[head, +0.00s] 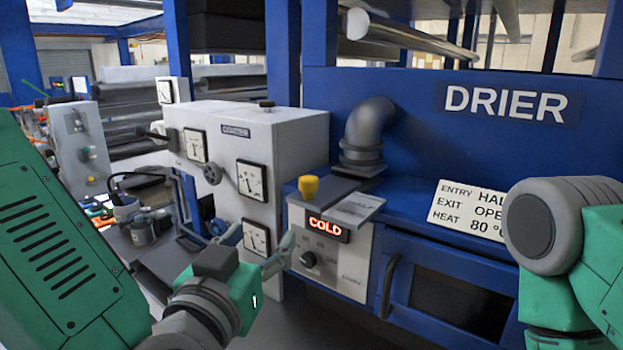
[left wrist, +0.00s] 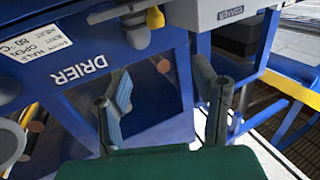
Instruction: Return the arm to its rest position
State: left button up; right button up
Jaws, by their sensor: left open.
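My left arm comes in from the left in the head view. Its green and grey wrist ends in the left gripper (head: 258,243), which is open and empty in front of the drier's control panel (head: 350,265). The left wrist view also shows the left gripper (left wrist: 160,88), with its two fingers apart and nothing between them. My right arm (head: 570,240) shows at the right edge of the head view, its gripper outside the picture.
The blue drier (head: 450,140) fills the right, with a white card (head: 466,211) reading entry half, exit open, heat 80. A grey cabinet with gauges (head: 290,140) stands left of it. A grey elbow pipe (head: 368,130) rises from the drier's top. A dark handle (head: 389,287) sticks out below.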

pick_arm(q)
jog(key=s+a+f+g+b, duration=0.2)
jog(key=f+g+b, duration=0.1)
jog(key=f, duration=0.8)
jog(key=s+a+f+g+b, duration=0.2)
jog(key=f+g, duration=0.1)
jog(key=f, duration=0.9)
jog(key=s+a+f+g+b, duration=0.2)
jog(key=f+b, duration=0.1)
jog(key=f, duration=0.8)
jog(key=s+a+f+n+g+y+b, duration=0.1)
jog(key=s+a+f+g+y+b, duration=0.1)
jog(key=s+a+f, duration=0.5)
jog(key=s+a+f+n+g+y+b, duration=0.1)
jog(key=s+a+f+g+b, duration=0.4)
jog(key=s+f, duration=0.7)
jog(key=a+f+g+y, duration=0.1)
jog(key=a+f+g, duration=0.1)
jog(key=a+f, duration=0.1)
jog(key=shift+s+f, duration=0.15)
jog(key=shift+f, duration=0.65)
pick_arm(e)
notch_tip(320, 180, down, 15)
jog(key=shift+s+d, duration=0.15)
jog(key=shift+s, duration=0.1)
pick_arm(q)
jog(key=shift+d, duration=0.1)
jog(key=shift+c, duration=0.5)
pick_arm(e)
jog(key=shift+c, duration=0.4)
